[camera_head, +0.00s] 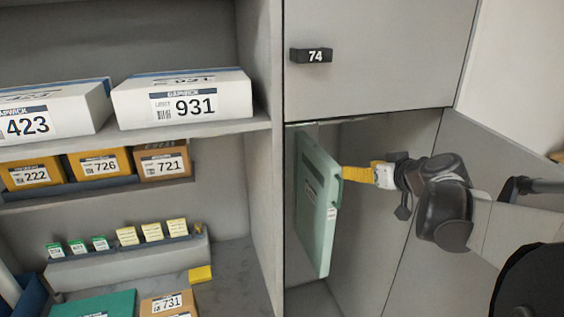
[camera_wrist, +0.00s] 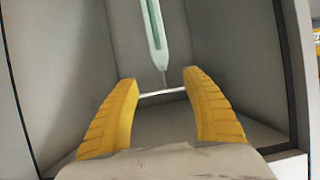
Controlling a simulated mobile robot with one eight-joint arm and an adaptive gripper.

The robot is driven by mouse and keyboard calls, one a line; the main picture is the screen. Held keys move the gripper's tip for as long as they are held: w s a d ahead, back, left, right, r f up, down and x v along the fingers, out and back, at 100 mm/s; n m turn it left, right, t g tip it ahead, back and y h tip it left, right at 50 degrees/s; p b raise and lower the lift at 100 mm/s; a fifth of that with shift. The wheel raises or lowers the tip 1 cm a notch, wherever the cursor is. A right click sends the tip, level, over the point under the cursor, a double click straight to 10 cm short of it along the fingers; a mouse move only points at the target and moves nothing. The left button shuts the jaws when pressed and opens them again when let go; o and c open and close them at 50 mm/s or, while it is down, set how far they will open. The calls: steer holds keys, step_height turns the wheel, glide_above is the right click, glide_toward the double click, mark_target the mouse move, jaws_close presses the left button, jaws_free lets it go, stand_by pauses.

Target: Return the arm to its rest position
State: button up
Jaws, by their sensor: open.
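My gripper (camera_head: 366,174) has yellow fingers and reaches in from the right at the open locker compartment. Its fingertips are close to the edge of a pale green flat case (camera_head: 317,203) with a handle, which stands upright inside the compartment. In the wrist view my gripper (camera_wrist: 162,95) is open, its two yellow fingers wide apart with nothing between them. The green case (camera_wrist: 154,25) shows edge-on just beyond the fingertips, apart from them there. My arm extends to the right side of the head view.
A locker door marked 74 (camera_head: 365,55) is shut above. The open door panel (camera_head: 490,160) lies behind my arm on the right. Shelves on the left hold a white box 931 (camera_head: 182,98), a white box 423 (camera_head: 50,112), orange boxes (camera_head: 98,162) and small cards.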

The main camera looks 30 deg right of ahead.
steer(key=s+a+f+n+g+y+b, duration=0.1)
steer(key=a+f+n+g+y+b, duration=0.2)
steer(key=a+f+b, duration=1.3)
steer(key=s+a+f+g, duration=0.1)
steer(key=s+a+f, duration=0.2)
steer(key=a+f, duration=0.3)
steer(key=s+a+f+g, duration=0.2)
steer(key=a+f, duration=0.4)
steer(key=a, duration=0.4)
steer(key=shift+s+f+m, duration=0.15)
steer(key=shift+s+m, duration=0.15)
steer(key=shift+s, duration=0.4)
steer(key=shift+c, duration=0.2)
